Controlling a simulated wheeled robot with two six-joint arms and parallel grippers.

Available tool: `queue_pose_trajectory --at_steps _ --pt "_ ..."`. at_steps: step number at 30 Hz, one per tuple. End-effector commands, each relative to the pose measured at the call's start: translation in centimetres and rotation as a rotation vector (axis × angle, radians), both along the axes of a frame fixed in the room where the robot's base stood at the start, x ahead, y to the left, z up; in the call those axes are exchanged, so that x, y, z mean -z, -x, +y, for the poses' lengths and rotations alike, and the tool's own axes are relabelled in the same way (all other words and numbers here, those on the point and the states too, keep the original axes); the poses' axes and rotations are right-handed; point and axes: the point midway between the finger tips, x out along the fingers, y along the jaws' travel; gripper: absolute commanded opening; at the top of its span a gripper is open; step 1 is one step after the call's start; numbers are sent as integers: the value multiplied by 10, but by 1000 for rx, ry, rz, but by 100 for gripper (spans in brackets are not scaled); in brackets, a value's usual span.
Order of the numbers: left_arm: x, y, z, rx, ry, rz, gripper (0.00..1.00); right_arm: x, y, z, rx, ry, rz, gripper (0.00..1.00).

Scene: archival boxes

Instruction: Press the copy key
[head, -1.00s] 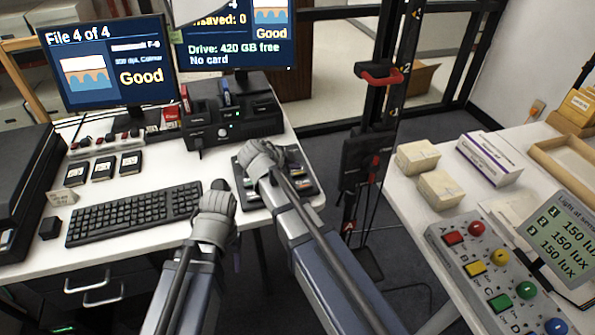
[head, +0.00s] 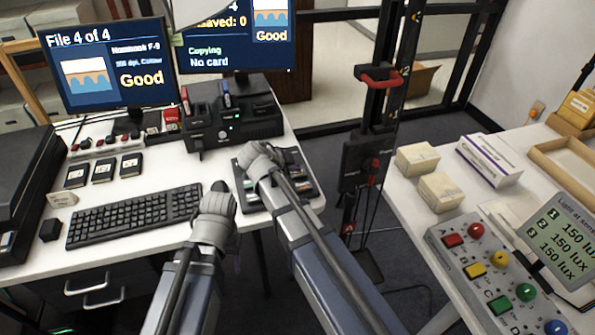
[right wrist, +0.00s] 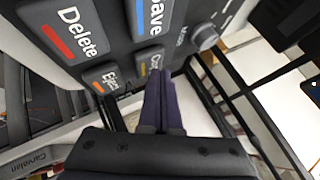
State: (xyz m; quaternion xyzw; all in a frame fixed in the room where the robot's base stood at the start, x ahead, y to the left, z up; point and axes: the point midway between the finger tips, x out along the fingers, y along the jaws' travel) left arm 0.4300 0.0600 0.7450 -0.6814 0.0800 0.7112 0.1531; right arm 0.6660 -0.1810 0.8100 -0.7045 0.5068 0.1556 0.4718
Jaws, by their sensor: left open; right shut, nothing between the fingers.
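My left gripper (head: 217,198) is open and empty beside the keyboard's right end. The right monitor (head: 235,45) reads "Copying" and "No card".
Around the copy key are Delete (right wrist: 65,25), Save (right wrist: 150,18) and Eject (right wrist: 100,77) keys and a knob (right wrist: 204,37). A black card-reader box (head: 230,115) stands behind the keypad. The keyboard (head: 135,215) lies left. A button panel (head: 490,265) is on the right table.

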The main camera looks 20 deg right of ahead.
Motion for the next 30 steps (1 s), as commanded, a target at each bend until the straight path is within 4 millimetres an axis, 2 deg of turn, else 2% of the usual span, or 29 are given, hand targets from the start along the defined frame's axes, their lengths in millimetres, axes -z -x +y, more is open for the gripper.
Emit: queue_pose_trajectory --at_steps 4,17,30 --pt "-10 0 0 0 0 0 57 -10 0 0 0 0 0 0" --pt "-13 0 0 0 0 0 57 -13 0 0 0 1 -1 0" --pt "-52 0 0 0 0 0 57 -53 0 0 1 1 0 0"
